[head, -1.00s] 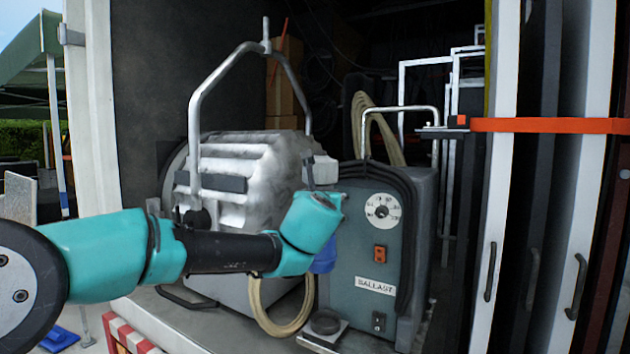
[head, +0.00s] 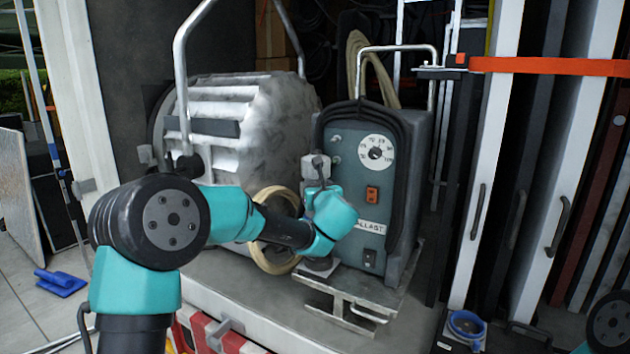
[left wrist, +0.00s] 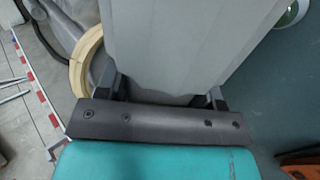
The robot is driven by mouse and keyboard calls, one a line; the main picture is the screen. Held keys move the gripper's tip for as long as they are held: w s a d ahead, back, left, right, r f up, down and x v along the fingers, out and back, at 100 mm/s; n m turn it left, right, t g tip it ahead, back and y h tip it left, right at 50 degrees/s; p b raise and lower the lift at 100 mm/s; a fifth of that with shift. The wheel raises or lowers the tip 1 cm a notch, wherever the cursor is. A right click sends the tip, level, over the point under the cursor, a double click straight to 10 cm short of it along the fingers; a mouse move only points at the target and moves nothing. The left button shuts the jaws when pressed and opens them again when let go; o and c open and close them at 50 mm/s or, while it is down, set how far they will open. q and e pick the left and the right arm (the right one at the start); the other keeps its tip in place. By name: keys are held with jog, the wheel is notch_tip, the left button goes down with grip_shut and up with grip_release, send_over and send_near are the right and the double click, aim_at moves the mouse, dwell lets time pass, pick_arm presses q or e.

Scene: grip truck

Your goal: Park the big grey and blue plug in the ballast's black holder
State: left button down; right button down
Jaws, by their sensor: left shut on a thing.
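The big plug (head: 316,166) stands upright in front of the ballast's left side in the head view. Its grey top shows above my left gripper (head: 320,192), and its lower part is hidden behind my teal wrist. The left wrist view shows the plug's grey body (left wrist: 185,45) between the fingers of my left gripper (left wrist: 162,94), which is shut on it. The black holder (head: 320,264) sits on a plate at the ballast's foot, right below my wrist and partly covered by it. I cannot tell whether the plug is seated in it. My right gripper is not in view.
The grey-blue ballast (head: 345,140) stands right behind the plug. A large silver lamp (head: 225,120) stands to the left, with a coiled beige cable (head: 268,262) at its foot. A strapped row of white and dark panels (head: 490,180) is at the right.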

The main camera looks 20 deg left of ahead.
pick_arm(q)
jog(key=shift+d+f, duration=0.3)
jog(key=shift+d, duration=0.4)
jog(key=shift+d+f, duration=0.1)
jog(key=shift+f, duration=0.05)
jog(key=shift+w+d+f, duration=0.1)
jog(key=shift+f, duration=0.05)
jog(key=shift+a+f, duration=0.25)
jog(key=shift+f, duration=0.6)
jog(key=shift+w+a+f, duration=0.1)
jog(key=shift+a+f, duration=0.15)
jog(key=shift+d+f, duration=0.15)
jog(key=shift+f, duration=0.05)
dwell(0.7)
jog(key=shift+f, duration=0.75)
dwell(1.2)
